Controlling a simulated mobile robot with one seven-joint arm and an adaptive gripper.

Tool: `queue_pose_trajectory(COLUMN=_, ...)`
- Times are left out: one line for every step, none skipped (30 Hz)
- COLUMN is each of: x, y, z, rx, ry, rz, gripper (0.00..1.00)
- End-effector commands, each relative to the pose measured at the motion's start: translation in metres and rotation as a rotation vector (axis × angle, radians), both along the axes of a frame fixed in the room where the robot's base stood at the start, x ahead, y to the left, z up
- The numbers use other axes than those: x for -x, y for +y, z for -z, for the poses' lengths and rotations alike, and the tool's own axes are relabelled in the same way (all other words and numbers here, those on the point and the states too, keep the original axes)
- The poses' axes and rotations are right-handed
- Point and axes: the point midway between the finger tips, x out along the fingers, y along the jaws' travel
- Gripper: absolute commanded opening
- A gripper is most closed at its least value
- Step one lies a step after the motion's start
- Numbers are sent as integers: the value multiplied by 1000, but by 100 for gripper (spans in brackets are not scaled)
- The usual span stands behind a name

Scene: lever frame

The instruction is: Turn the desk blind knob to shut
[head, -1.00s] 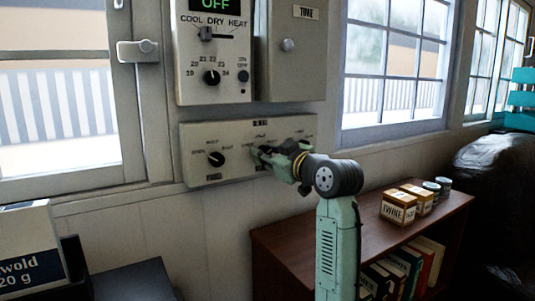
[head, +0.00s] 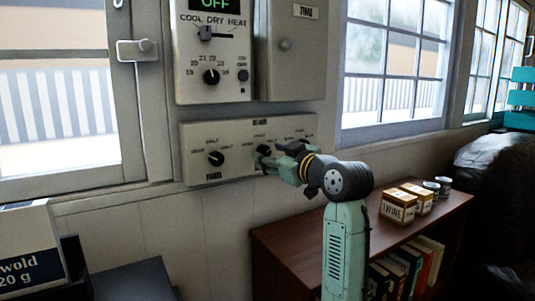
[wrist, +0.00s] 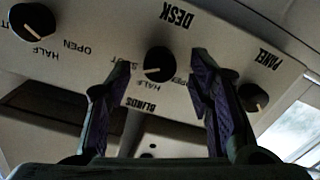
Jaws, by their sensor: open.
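The desk knob (wrist: 158,64) is a round black knob on a pale blinds panel (head: 188,165), upside down in the wrist view beside the word DESK. Its white mark points left and slightly down in that view, toward a word partly hidden by a finger, seemingly SHUT. My gripper (wrist: 161,62) is open, its dark ribbed fingers on either side of the knob; a gap shows on each side. I cannot tell how far the fingertips are from the panel. In the head view my gripper (head: 266,158) partly covers the desk knob.
The panel knob (head: 215,158) sits to the left, and another black knob (wrist: 32,22) shows at the wrist view's upper left. A thermostat box (head: 213,60) and a grey cabinet (head: 290,75) hang above. A brown shelf (head: 300,235) with boxes stands below right.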

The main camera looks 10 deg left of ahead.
Motion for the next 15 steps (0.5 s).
queue_pose_trajectory(x=7, y=-10, z=-1, rx=0, ry=-2, rz=4, gripper=48)
queue_pose_trajectory(x=11, y=-14, z=-1, rx=-1, ry=-2, rz=3, gripper=48)
queue_pose_trajectory(x=18, y=-21, z=-1, rx=0, ry=-2, rz=4, gripper=48)
queue_pose_trajectory(x=22, y=-26, z=-1, rx=0, ry=-2, rz=5, gripper=48)
queue_pose_trajectory(x=27, y=-31, z=-1, rx=-2, ry=-2, rz=4, gripper=48)
queue_pose_trajectory(x=33, y=-36, z=-1, rx=0, ry=-2, rz=3, gripper=48)
queue_pose_trajectory(x=37, y=-41, z=-2, rx=0, ry=-3, rz=4, gripper=48)
queue_pose_trajectory(x=41, y=-45, z=-2, rx=0, ry=-2, rz=4, gripper=48)
queue_pose_trajectory(x=47, y=-51, z=-2, rx=0, ry=-2, rz=3, gripper=48)
queue_pose_trajectory(x=50, y=-54, z=-2, rx=0, ry=-2, rz=3, gripper=48)
queue_pose_trajectory(x=53, y=-57, z=-3, rx=0, ry=-2, rz=3, gripper=48)
queue_pose_trajectory(x=57, y=-61, z=-3, rx=0, ry=-1, rz=2, gripper=48)
queue_pose_trajectory(x=59, y=-63, z=-3, rx=0, ry=0, rz=2, gripper=48)
queue_pose_trajectory(x=61, y=-65, z=-3, rx=0, ry=0, rz=2, gripper=48)
queue_pose_trajectory(x=63, y=-67, z=-3, rx=0, ry=-1, rz=2, gripper=48)
